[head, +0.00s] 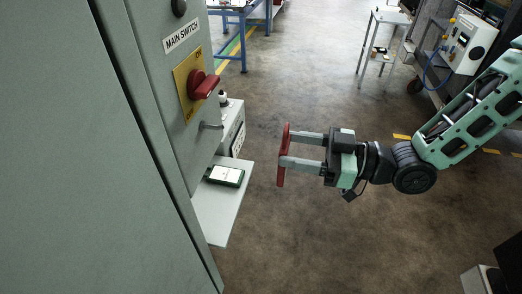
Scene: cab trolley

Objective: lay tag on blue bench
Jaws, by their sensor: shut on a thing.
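My gripper (284,152) is in the middle of the head view, level and pointing left. It is shut on a thin red piece, which I take to be the tag (283,176). The tag is seen nearly edge-on, so its face is hidden. It is held in the air over the brown floor, apart from the grey cabinet. A blue bench (243,48) stands far back at the top of the view. Only its blue legs and part of its top show, and the rest is cut off by the frame edge.
The grey cabinet (75,150) fills the left, with a red main switch handle (205,84) on a yellow plate. A pale shelf (218,214) below holds a small device (226,175). A small table (390,18) and a trolley (450,75) stand back right. The floor between is clear.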

